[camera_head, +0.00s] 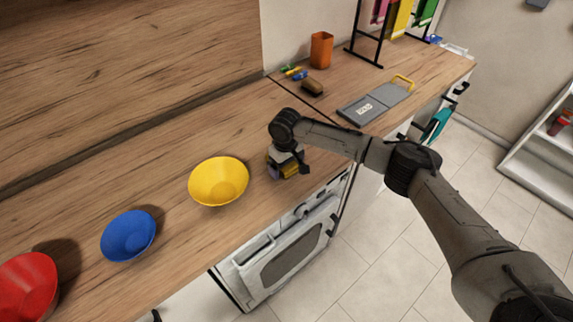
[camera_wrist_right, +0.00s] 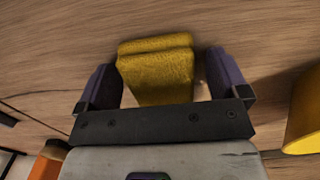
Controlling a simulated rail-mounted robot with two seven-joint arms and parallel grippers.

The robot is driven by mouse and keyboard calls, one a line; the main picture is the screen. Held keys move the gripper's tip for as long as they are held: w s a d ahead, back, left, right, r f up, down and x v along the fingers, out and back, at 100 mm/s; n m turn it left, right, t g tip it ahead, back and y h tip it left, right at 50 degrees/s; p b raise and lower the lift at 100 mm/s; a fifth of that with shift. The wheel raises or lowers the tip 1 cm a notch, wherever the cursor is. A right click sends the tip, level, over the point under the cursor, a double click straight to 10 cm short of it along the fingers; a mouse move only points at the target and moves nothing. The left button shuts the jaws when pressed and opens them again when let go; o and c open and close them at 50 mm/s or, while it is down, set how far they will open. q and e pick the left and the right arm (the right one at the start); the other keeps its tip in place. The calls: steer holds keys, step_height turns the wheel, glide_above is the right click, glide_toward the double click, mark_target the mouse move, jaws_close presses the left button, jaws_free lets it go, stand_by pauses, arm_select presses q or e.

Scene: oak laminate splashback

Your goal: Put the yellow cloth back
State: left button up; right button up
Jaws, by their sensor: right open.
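A folded yellow cloth (camera_wrist_right: 155,75) lies on the wooden counter. In the head view only a little of it (camera_head: 289,170) shows beneath my right gripper (camera_head: 286,168). In the right wrist view the open fingers of my right gripper (camera_wrist_right: 162,72) stand on both sides of the cloth, with visible gaps. A black rack (camera_head: 378,42) stands at the far end of the counter with pink, yellow and green items hanging on it, cut off by the top edge. My left gripper is not in view.
A yellow bowl (camera_head: 218,181) is just left of my right gripper, with a blue bowl (camera_head: 128,236) and a red bowl (camera_head: 27,288) farther left. An orange cup (camera_head: 321,49), a brown sponge-like block (camera_head: 312,87) and a grey board (camera_head: 370,105) lie toward the rack.

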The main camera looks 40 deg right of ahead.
steer(key=shift+r, duration=0.1)
step_height(320, 180, up, 12)
steer(key=p, duration=0.2)
steer(key=shift+w, duration=0.15)
stand_by(0.5)
stand_by(0.8)
